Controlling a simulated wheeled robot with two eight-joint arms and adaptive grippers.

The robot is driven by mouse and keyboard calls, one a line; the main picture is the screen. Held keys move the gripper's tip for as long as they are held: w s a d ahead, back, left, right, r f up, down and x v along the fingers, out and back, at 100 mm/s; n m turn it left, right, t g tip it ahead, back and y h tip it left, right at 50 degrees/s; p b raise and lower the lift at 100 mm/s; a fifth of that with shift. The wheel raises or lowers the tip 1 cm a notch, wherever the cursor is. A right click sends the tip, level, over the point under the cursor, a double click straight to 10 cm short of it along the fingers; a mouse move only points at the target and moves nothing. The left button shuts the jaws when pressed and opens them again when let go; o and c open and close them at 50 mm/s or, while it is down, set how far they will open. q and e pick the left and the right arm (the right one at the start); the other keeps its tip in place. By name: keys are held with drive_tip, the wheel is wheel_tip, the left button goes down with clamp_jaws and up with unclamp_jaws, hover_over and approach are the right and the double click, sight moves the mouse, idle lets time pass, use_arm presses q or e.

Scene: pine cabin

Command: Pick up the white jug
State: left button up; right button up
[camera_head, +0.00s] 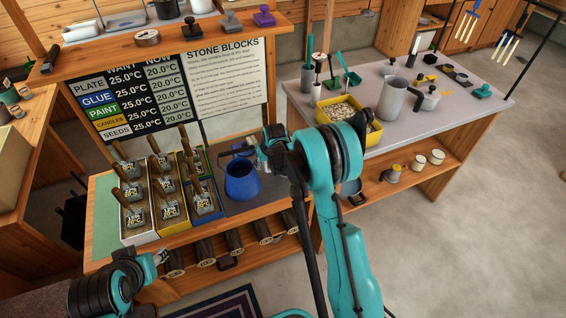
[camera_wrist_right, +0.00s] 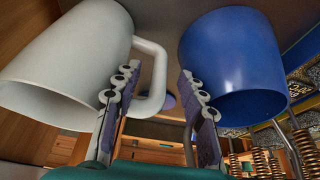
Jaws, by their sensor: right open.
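The white jug (camera_wrist_right: 62,65) fills the left of the right wrist view, with its handle (camera_wrist_right: 157,60) pointing toward the blue jug (camera_wrist_right: 232,62). In the head view I cannot make out the white jug; my right arm covers the area right of the blue jug (camera_head: 242,181). My right gripper (camera_wrist_right: 157,82) is open, and in its wrist view the white handle shows between the fingers. I cannot tell whether they touch it. My left gripper (camera_head: 160,256) is low at the left in the head view, away from the jugs; its fingers are too small to read.
A sign board (camera_head: 225,80) stands behind. The right table (camera_head: 455,105) holds a grey jug (camera_head: 392,99) and a yellow bin (camera_head: 374,136). Floor is free at right.

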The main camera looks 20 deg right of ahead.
drive_tip(key=shift+x, duration=1.15)
clamp_jaws()
drive_tip(key=shift+r, duration=0.2)
